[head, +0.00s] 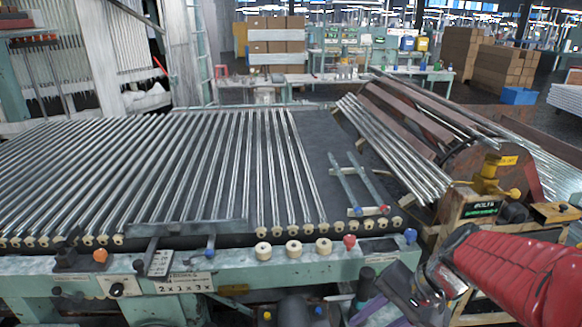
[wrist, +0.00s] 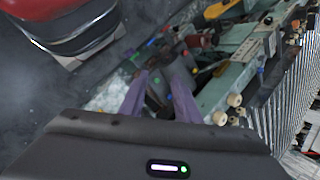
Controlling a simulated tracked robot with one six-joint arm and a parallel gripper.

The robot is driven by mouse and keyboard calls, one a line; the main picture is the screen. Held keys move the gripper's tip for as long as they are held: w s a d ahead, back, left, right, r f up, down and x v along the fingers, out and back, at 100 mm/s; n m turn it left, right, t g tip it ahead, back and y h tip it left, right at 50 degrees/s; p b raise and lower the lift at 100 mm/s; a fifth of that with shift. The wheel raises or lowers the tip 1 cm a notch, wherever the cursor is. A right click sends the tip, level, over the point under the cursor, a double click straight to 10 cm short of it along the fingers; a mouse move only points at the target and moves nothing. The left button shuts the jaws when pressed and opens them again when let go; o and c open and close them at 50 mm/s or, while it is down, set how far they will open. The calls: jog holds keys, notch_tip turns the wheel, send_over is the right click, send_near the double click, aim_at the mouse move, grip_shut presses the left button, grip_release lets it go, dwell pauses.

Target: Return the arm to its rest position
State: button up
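My arm, with a red sleeve (head: 520,275), reaches in from the right of the head view. My gripper (head: 362,312) is low in front of the machine's front edge, with its purple fingers pointing down and to the left. In the wrist view my gripper (wrist: 160,80) shows two purple fingers with a clear gap between them. It looks open, and I see nothing held. Dark clutter shows behind the gap. The rest position itself is not marked in either view.
A roller bed of glass tubes (head: 150,170) fills the left and middle. Its green front rail (head: 230,275) carries knobs and rollers close to my gripper. A tube bundle (head: 400,150) lies on the right beside a rusty drum (head: 490,165). A yellow fitting (head: 488,178) stands near my arm.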

jog(key=s+r+n+t+h, duration=0.4)
jog(key=s+r+n+h, duration=0.1)
jog(key=s+r+n, duration=0.1)
jog(key=shift+r+n+h, duration=0.3)
jog(key=shift+r+n, duration=0.5)
jog(key=shift+r, duration=0.2)
jog(key=shift+d, duration=0.1)
dwell(0.7)
